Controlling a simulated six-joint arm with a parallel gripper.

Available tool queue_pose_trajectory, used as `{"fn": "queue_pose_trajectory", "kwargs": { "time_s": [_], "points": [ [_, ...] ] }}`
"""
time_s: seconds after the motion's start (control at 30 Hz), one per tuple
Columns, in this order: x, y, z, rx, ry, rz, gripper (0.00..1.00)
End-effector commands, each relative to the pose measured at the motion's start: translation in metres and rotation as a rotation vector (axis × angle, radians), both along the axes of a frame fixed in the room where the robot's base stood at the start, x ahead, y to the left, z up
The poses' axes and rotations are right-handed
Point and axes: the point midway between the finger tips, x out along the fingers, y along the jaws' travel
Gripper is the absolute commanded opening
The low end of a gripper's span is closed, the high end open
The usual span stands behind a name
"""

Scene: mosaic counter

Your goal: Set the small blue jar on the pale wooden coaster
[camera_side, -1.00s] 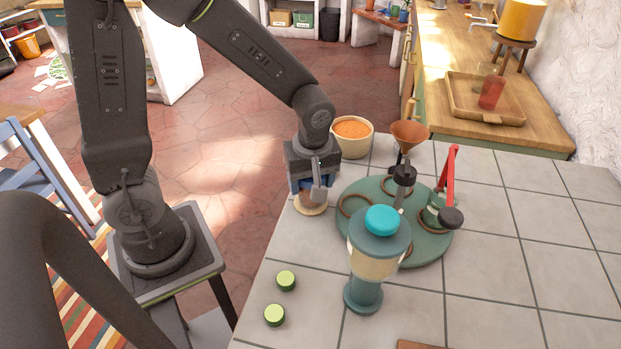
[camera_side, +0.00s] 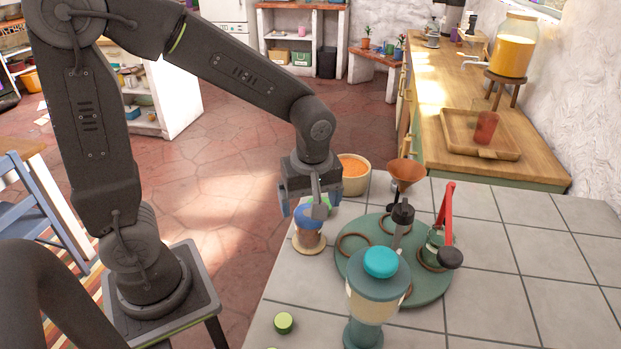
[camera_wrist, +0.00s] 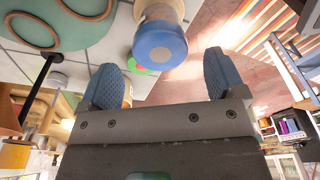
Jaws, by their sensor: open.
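The small blue jar (camera_side: 307,224) has a blue lid and a tan lower body. In the side view it stands upright on the pale wooden coaster (camera_side: 310,250), near the counter's left edge. My gripper (camera_side: 309,205) is just above the jar with its jaws apart. In the wrist view the jar's blue lid (camera_wrist: 160,46) lies ahead of and between the two blue fingers, with gaps at both sides. Nothing is held between the fingertips (camera_wrist: 163,80). Most of the coaster is hidden under the jar.
A round green tray (camera_side: 430,292) with brown rings, a red-handled tool (camera_side: 446,206) and a funnel (camera_side: 406,173) is to the right. A teal-lidded grinder (camera_side: 378,285) stands in front. A bowl of orange contents (camera_side: 354,174) is behind. The right of the tiled counter is clear.

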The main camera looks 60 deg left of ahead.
Motion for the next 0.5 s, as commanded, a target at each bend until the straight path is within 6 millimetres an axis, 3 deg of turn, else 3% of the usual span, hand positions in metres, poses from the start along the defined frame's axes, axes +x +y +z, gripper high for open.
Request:
{"fn": "queue_pose_trajectory", "kwargs": {
  "time_s": [0.2, 0.5],
  "points": [
    [-0.001, -0.005, 0.043, 0.0, -0.004, -0.001, 0.89],
    [-0.007, -0.007, 0.07, -0.004, -0.013, -0.049, 0.89]
  ]
}}
